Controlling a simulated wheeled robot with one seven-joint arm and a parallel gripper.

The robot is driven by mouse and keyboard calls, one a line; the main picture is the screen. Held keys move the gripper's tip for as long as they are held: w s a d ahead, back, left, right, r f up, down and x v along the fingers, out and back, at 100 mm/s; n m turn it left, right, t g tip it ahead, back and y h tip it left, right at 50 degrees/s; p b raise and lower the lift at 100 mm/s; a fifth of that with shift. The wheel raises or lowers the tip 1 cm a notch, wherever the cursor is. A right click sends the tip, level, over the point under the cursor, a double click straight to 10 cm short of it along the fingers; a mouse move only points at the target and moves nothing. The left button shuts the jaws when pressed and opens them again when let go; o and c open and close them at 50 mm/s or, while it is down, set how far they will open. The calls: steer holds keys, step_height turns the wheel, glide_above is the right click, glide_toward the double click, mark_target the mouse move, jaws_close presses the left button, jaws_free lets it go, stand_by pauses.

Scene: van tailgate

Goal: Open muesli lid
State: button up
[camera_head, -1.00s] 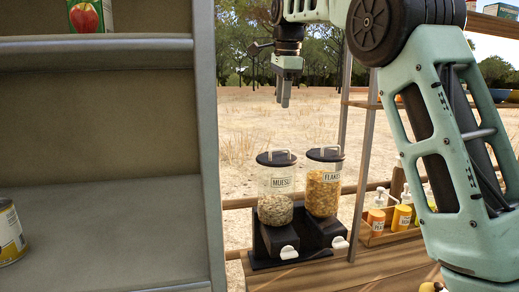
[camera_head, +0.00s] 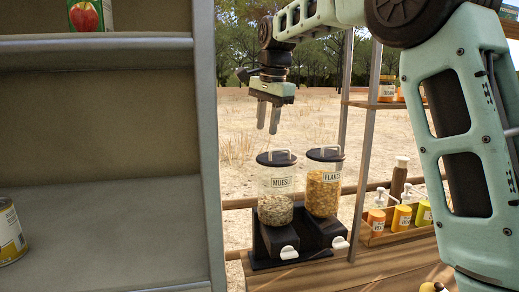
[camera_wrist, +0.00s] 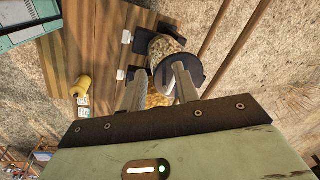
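The muesli dispenser (camera_head: 276,205) is a clear jar labelled MUESLI on a black base. Its black lid (camera_head: 276,158) with a pale handle on top is on the jar. My gripper (camera_head: 268,131) hangs just above this lid, apart from it, fingers pointing down and spread. In the wrist view the open fingers (camera_wrist: 158,82) frame the scene, and one finger covers part of a dark round lid (camera_wrist: 196,70). The flakes dispenser (camera_head: 323,195), also with a black lid, stands directly to the right of the muesli. Nothing is between the fingers.
A wooden tray of pump bottles (camera_head: 402,215) stands on the wooden counter to the right. A grey cabinet (camera_head: 110,225) with a can (camera_head: 10,232) fills the left. The space above the lids is open.

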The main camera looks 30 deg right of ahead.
steer(key=s+a+f+n, duration=0.2)
steer(key=a+f+n, duration=0.1)
steer(key=f, duration=0.3)
steer(key=shift+s+a+n, duration=0.3)
steer(key=shift+s+a, duration=0.05)
steer(key=shift+a, duration=0.05)
